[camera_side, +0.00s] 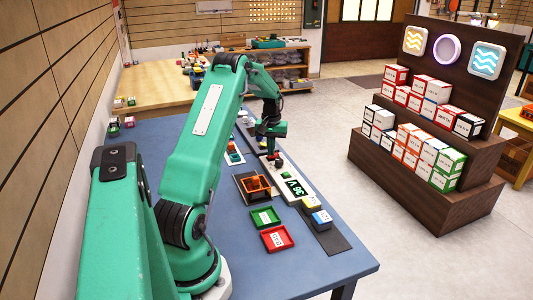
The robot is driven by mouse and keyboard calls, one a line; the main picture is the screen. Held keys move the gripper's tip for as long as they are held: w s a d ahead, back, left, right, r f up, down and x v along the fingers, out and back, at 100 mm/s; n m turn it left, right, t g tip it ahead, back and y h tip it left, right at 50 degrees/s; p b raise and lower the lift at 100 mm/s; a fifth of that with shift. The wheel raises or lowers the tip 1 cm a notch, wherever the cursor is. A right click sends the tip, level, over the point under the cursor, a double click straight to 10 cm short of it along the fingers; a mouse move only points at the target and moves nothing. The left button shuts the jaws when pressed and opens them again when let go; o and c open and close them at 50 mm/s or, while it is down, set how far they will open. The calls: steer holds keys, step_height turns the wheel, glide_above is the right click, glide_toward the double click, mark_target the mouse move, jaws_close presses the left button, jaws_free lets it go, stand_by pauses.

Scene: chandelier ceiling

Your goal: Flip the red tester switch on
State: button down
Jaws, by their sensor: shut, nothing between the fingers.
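The tester (297,188) is a long pale panel on the blue table with a dark display showing green characters, seemingly "36 V". A small red piece (279,162), which looks like its switch, shows at the panel's far part. My gripper (274,156) points down right over it, shut and empty. I cannot tell whether the fingertips touch the red piece. The switch's position is too small to read and partly hidden by the gripper.
A green tray (264,218) and a red tray (277,238) lie nearer. A blue-and-white block (322,219) sits on a dark strip at right. The table's near right corner is bare.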

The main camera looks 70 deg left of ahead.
step_height(320, 180, up, 7)
stand_by(1.1)
steer(key=shift+d, duration=0.1)
steer(key=d+r+m+t, duration=0.1)
steer(key=d+r+m, duration=0.1)
steer(key=d+r, duration=0.45)
steer(key=w+d+r+m+t+y, duration=0.1)
steer(key=d+r+m, duration=0.15)
steer(key=d, duration=0.75)
steer(key=d+r+m+t, duration=0.1)
steer(key=d+r, duration=0.5)
steer(key=d, duration=0.3)
steer(key=s+d+f+m+t+h, duration=0.1)
steer(key=s+d+m, duration=0.5)
steer(key=s+d, duration=0.8)
steer(key=d+t, duration=0.1)
steer(key=d, duration=0.2)
steer(key=shift+s+d+t, duration=0.25)
steer(key=shift+d+t, duration=0.05)
steer(key=shift+d, duration=0.1)
